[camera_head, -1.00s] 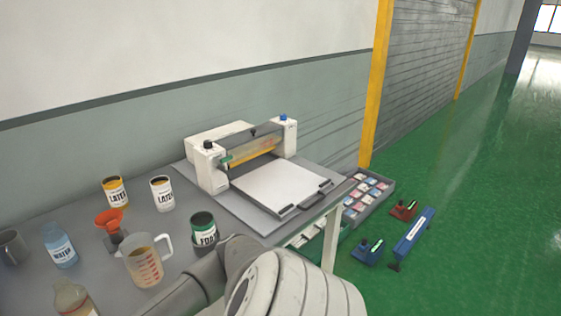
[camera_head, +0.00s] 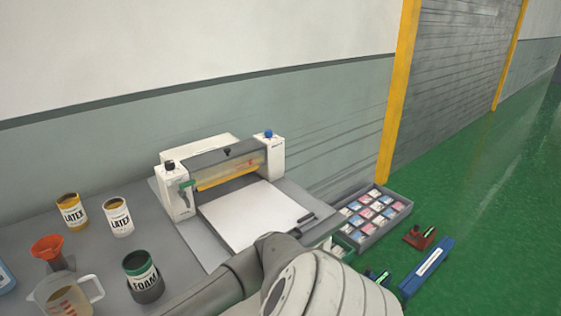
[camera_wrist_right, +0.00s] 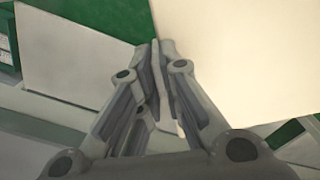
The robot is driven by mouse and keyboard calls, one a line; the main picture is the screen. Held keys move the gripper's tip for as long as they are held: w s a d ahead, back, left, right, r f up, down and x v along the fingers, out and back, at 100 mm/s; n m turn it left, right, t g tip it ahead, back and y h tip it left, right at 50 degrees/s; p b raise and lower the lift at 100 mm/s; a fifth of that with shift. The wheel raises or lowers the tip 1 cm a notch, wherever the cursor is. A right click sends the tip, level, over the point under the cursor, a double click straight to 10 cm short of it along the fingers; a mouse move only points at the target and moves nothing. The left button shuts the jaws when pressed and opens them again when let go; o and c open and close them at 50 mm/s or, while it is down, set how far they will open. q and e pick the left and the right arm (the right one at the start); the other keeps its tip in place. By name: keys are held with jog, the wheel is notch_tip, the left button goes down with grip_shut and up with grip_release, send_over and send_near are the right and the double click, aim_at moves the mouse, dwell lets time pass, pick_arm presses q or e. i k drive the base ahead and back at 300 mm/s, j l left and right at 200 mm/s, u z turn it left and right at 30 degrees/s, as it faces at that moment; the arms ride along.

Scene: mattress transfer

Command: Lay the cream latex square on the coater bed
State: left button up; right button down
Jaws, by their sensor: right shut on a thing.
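The coater (camera_head: 220,165) stands on the grey table, with its flat white bed (camera_head: 250,215) in front of the roller. The bed is bare where it shows; my arm hides its front edge. In the right wrist view the cream latex square (camera_wrist_right: 245,60) is a large pale sheet filling the upper right. My right gripper (camera_wrist_right: 163,48) is shut on the sheet's edge at its fingertips. My right gripper and the square do not show in the head view. My left gripper is in neither view.
Two latex cans (camera_head: 118,217), a foam can (camera_head: 143,275), an orange funnel (camera_head: 47,248) and a measuring jug (camera_head: 65,295) stand on the table's left. A grey tray of small samples (camera_head: 372,217) and a blue tool (camera_head: 427,265) lie to the right, beyond the table.

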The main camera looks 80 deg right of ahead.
aim_at(254, 212)
jog(key=k+l, duration=0.15)
jog(key=l, duration=0.2)
jog(key=k+l, duration=0.15)
jog(key=l, duration=0.15)
jog(key=k+l, duration=0.15)
jog(key=l, duration=0.2)
jog(key=k+l, duration=0.15)
jog(key=l, duration=0.15)
jog(key=k+l, duration=0.15)
jog(key=l, duration=0.2)
